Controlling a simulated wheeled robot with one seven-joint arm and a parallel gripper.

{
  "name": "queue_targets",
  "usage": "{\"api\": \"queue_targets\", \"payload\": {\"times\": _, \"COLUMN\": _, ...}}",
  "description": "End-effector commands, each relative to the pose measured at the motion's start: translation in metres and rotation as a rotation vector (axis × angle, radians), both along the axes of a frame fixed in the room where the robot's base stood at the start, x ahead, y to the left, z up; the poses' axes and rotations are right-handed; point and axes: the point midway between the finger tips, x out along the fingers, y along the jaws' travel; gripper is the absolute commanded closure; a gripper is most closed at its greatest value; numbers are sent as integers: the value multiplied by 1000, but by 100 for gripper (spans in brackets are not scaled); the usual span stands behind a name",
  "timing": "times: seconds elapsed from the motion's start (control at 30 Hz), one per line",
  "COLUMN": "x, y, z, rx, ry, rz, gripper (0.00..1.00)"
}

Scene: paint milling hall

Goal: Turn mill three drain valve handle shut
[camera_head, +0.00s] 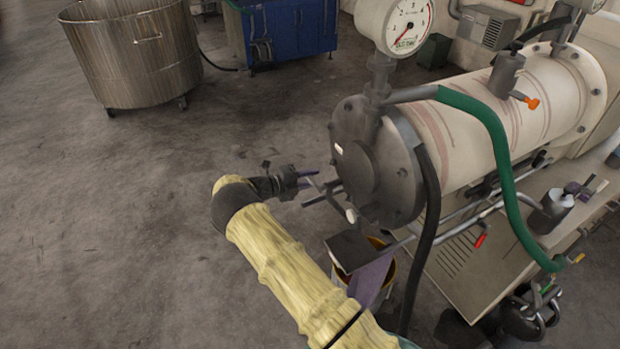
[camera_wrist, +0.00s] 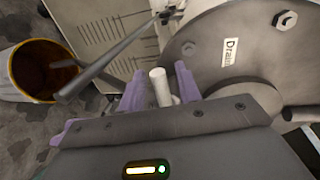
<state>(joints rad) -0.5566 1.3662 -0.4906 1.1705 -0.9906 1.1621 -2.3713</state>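The mill's round grey end plate (camera_head: 365,165) faces my arm in the head view. In the wrist view a "Drain" label (camera_wrist: 230,52) is on that plate. My gripper (camera_wrist: 160,88) has its two purple fingers apart, one on each side of a short pale cylindrical grip (camera_wrist: 159,86), with narrow gaps beside it. The grip looks like the valve handle's end; its lower part is hidden by my gripper. In the head view my gripper (camera_head: 312,179) is just left of the plate. A grey bar (camera_wrist: 108,60) slants across the wrist view, left of the grip.
A bucket with a yellow rim (camera_wrist: 57,44) stands below, left in the wrist view. A pressure gauge (camera_head: 407,25), a green hose (camera_head: 497,135) and a black hose (camera_head: 428,240) are on the mill. A steel vat (camera_head: 135,55) stands far left. The floor left of my arm is clear.

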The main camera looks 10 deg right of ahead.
Motion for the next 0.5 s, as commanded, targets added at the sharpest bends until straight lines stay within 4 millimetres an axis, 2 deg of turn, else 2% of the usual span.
{"api": "queue_targets", "payload": {"times": 0.17, "x": -4, "y": 17, "z": 1, "rx": 1, "ry": 0, "rz": 3, "gripper": 66}}
{"api": "queue_targets", "payload": {"times": 0.5, "x": -21, "y": 80, "z": 13, "rx": 3, "ry": -2, "rz": 5, "gripper": 66}}
